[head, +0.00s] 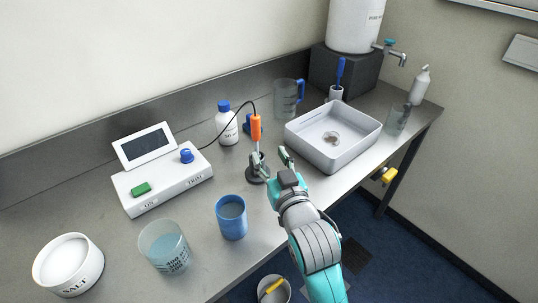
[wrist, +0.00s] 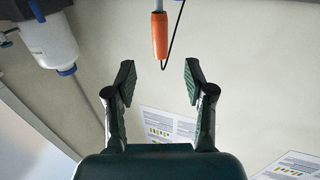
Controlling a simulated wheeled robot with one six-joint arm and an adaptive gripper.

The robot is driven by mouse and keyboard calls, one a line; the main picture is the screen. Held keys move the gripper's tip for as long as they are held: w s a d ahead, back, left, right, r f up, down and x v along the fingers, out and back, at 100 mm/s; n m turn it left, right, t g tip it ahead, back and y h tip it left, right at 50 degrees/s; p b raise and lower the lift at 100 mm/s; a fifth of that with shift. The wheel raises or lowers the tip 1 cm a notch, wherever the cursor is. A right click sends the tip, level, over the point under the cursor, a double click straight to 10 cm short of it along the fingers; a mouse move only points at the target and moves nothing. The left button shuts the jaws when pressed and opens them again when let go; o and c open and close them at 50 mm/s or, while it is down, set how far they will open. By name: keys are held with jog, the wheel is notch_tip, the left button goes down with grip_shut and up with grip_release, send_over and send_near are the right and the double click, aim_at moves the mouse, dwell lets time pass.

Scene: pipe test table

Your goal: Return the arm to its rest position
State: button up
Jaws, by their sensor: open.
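My gripper (head: 272,161) is open, with its fingers apart, over the middle of the table close to an orange-handled probe (head: 256,128). The probe stands upright in a dark round stand (head: 257,170), and a black cable runs from it to the white meter (head: 163,185). In the wrist view, the open gripper (wrist: 158,85) has nothing between its fingers. The orange handle (wrist: 160,36) shows just beyond and above the fingertips there, apart from them. My arm reaches in from the lower right and hides part of the table's front edge.
A blue cup (head: 231,219) and a clear beaker (head: 165,248) stand left of my arm. A salt tub (head: 68,265) is at the left front. A white basin (head: 334,138) stands to the right, a white bottle (head: 226,124) behind. A bucket (head: 272,291) is on the floor.

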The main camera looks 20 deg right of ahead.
dwell(0.3)
jog(key=shift+g, duration=0.4)
jog(key=s+f, duration=0.4)
jog(key=f, duration=0.1)
jog(key=s+f, duration=0.2)
jog(key=f, duration=0.1)
jog(key=shift+s+f, duration=0.2)
jog(key=shift+f, duration=0.05)
jog(key=s+f, duration=0.8)
jog(key=s, duration=0.3)
jog(key=s+f+g, duration=0.2)
jog(key=s, duration=2.2)
jog(key=shift+s+d+f+y, duration=0.15)
jog(key=shift+d+f+y, duration=0.1)
jog(key=shift+y, duration=0.05)
